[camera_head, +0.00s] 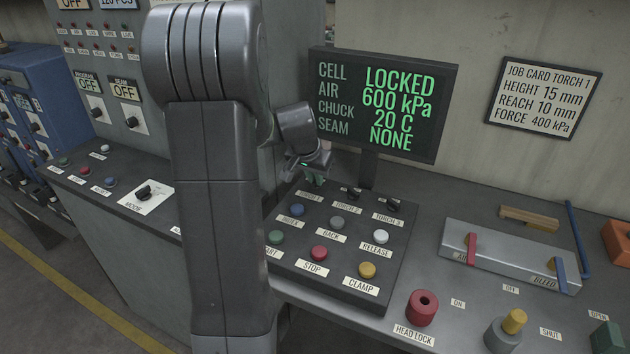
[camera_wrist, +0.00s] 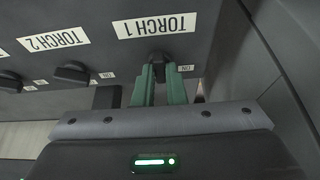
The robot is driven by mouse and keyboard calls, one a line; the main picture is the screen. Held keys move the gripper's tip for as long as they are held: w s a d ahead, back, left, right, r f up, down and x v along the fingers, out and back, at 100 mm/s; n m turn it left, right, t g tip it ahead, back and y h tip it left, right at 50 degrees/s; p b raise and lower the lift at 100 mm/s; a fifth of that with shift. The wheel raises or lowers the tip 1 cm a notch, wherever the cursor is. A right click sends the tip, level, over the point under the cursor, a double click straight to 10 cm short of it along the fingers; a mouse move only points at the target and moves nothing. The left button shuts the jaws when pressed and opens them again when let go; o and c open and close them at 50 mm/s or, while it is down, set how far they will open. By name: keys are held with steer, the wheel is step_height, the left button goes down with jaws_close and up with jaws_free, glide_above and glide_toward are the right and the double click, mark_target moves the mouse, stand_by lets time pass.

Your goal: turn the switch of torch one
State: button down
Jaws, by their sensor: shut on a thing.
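The torch one switch (camera_wrist: 157,58) is a small black knob beside the white TORCH 1 label (camera_wrist: 157,26) in the wrist view. My gripper (camera_wrist: 159,72) has green fingers, and they are shut on this knob, one on each side. An ON mark shows just to the right of the fingers. In the head view my gripper (camera_head: 314,178) is at the back left of the dark button panel (camera_head: 290,252); the torch one knob is hidden behind it there. The torch two knob (camera_wrist: 72,74) is beside it, and it also shows in the head view (camera_head: 351,193).
A screen (camera_head: 385,105) reading LOCKED, 600 kPa, 20 C and NONE stands close behind my gripper. The torch three knob (camera_head: 393,205) and several coloured buttons are on the panel. A red head lock knob (camera_head: 422,307) and a grey valve block (camera_head: 500,262) are to the right.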

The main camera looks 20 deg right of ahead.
steer(key=c, duration=1.5)
jaws_free()
steer(key=v, duration=1.4)
steer(key=shift+w+d, duration=0.1)
steer(key=shift+f, duration=0.15)
steer(key=x, duration=1.3)
steer(key=shift+w+f+p, duration=0.1)
steer(key=shift+f+p, duration=0.2)
steer(key=shift+f, duration=0.1)
